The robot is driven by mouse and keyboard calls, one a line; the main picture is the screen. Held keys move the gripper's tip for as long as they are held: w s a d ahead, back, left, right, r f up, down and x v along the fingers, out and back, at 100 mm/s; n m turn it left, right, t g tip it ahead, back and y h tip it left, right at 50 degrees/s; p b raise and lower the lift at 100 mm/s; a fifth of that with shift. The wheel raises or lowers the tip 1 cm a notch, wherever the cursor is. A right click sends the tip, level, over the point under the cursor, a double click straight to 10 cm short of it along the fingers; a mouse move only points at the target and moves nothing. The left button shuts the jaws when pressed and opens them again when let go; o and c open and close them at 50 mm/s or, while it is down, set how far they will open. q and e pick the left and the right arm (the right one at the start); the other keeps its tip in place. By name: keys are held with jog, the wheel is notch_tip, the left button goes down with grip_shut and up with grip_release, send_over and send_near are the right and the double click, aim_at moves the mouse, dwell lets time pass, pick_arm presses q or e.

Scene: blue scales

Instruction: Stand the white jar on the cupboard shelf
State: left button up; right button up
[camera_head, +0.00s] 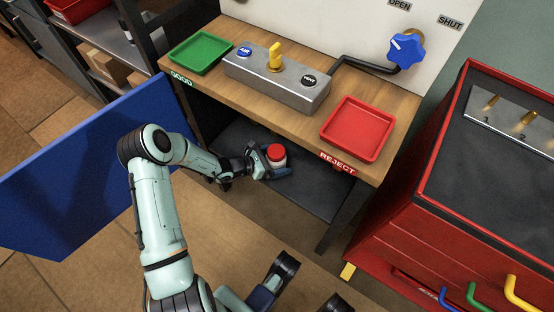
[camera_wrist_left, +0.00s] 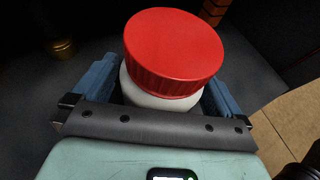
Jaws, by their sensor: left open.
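The white jar (camera_wrist_left: 160,98) with a red screw lid (camera_wrist_left: 173,45) is upright between the blue fingers of my left gripper (camera_wrist_left: 160,92) in the wrist view. My left gripper is open around it, and the jar's lower part is hidden behind the gripper's dark front. In the head view the jar (camera_head: 279,162) shows at my left gripper (camera_head: 277,168), over the dark cupboard shelf (camera_head: 315,196) under the bench. I cannot tell whether its base touches the shelf. The blue cupboard door (camera_head: 85,170) stands open at the left.
The wooden bench top (camera_head: 225,95) overhangs the shelf. It carries a green tray (camera_head: 201,53), a grey switch box (camera_head: 290,90) and a red tray (camera_head: 357,130). A red drawer cabinet (camera_head: 400,225) stands at the right. A brass-coloured piece (camera_wrist_left: 61,48) lies left of the jar.

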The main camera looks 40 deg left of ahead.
pick_arm(q)
jog(key=p+v, duration=0.3)
jog(key=v, duration=0.9)
jog(key=s+d+f+m+g+y, duration=0.3)
jog(key=s+d+f+m+g, duration=1.1)
jog(key=d+m, duration=0.5)
jog(key=w+m+t, duration=0.1)
jog(key=m, duration=0.1)
jog(key=w+d+m+t, duration=0.1)
jog(key=w+m+t, duration=0.1)
jog(key=m, duration=0.1)
jog(key=w+d+m+t, duration=0.1)
jog(key=m, duration=0.1)
jog(key=shift+w+d+f+t+y, duration=0.15)
jog(key=shift+d+f+t+y, duration=0.1)
jog(key=shift+t+y, duration=0.05)
pick_arm(e)
jog(key=w+a+r+t, duration=0.1)
jog(key=w+r+t, duration=0.1)
jog(key=w+r, duration=0.4)
jog(key=shift+w+t, duration=0.3)
jog(key=shift+w, duration=0.2)
